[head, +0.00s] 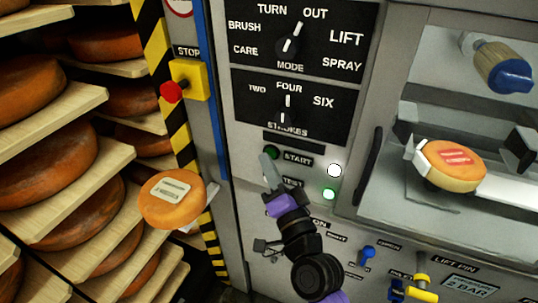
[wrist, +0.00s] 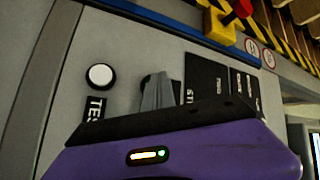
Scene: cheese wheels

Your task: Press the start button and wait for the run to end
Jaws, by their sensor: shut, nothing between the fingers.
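The green start button (head: 271,152) is on the grey machine panel, left of its START label (head: 298,158). My gripper (head: 266,160) is shut and empty, its fingertips at the lower left edge of that button in the head view. Whether they touch it I cannot tell. In the wrist view the shut fingers (wrist: 160,94) point at the panel and hide most of a dark round shape behind them. A white button (wrist: 99,76) with a TEST label (wrist: 95,108) is to their left. A white lamp (head: 334,170) and a bright green lamp (head: 329,194) show on the panel.
A red stop button (head: 172,92) on a yellow box is at upper left. The mode knob (head: 292,40) and strokes knob (head: 286,106) are above. A cheese wheel (head: 463,180) with red marks sits in the machine bay. Shelves of cheese (head: 60,170) stand left.

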